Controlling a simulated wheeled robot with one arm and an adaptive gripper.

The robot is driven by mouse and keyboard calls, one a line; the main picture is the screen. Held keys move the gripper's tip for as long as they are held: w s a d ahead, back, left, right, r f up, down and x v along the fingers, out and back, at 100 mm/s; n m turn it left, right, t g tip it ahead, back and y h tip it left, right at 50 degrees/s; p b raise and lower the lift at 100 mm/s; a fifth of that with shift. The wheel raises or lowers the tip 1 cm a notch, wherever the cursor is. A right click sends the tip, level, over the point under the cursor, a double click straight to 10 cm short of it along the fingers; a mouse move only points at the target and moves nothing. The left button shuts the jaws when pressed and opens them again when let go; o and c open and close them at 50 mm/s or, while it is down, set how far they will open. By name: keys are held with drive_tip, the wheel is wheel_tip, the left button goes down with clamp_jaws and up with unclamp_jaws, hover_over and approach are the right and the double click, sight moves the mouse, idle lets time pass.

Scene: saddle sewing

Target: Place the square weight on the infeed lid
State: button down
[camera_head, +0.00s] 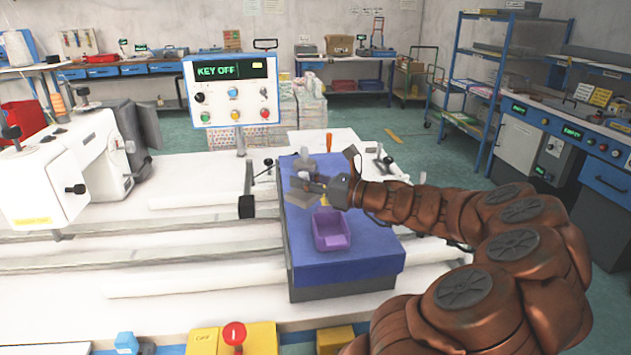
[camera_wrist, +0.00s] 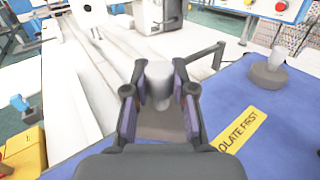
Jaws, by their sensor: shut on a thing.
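The square weight, a grey plate with an upright pale knob (camera_wrist: 158,80), is between the finger pads of my gripper (camera_wrist: 159,92) in the wrist view. The fingers are shut on the knob. The plate shows below them, partly hidden by the gripper; whether it touches the blue surface I cannot tell. In the head view my gripper (camera_head: 318,186) is over the far part of a blue-topped box (camera_head: 365,258). A second weight, with a round base (camera_wrist: 268,76), stands to the right in the wrist view. I cannot identify the infeed lid for certain.
A purple bin (camera_head: 332,243) sits on the blue top, nearer than my gripper. A yellow label (camera_wrist: 240,129) lies on the blue surface. A control panel (camera_head: 232,90) reading KEY OFF stands behind, left. A white sewing machine (camera_head: 65,165) is at left. White table surface lies between.

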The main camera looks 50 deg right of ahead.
drive_tip(key=shift+w+d+f+p, duration=0.15)
drive_tip(key=shift+w+d, duration=0.2)
drive_tip(key=shift+d, duration=0.6)
drive_tip(key=shift+w+d+p, duration=0.15)
drive_tip(key=shift+w+d, duration=0.2)
drive_tip(key=shift+d, duration=0.6)
drive_tip(key=shift+w+d+f+p, duration=0.15)
drive_tip(key=shift+w+d, duration=0.2)
drive_tip(key=shift+d, duration=0.6)
drive_tip(key=shift+d+f, duration=0.15)
drive_tip(key=shift+f, duration=1.55)
drive_tip(key=shift+f, duration=0.15)
drive_tip(key=c, duration=1)
unclamp_jaws()
drive_tip(key=shift+o, duration=0.2)
drive_tip(key=shift+s, duration=0.15)
drive_tip(key=b+v, duration=0.1)
drive_tip(key=v, duration=1)
drive_tip(key=shift+s+d, duration=0.1)
drive_tip(key=shift+s, duration=0.25)
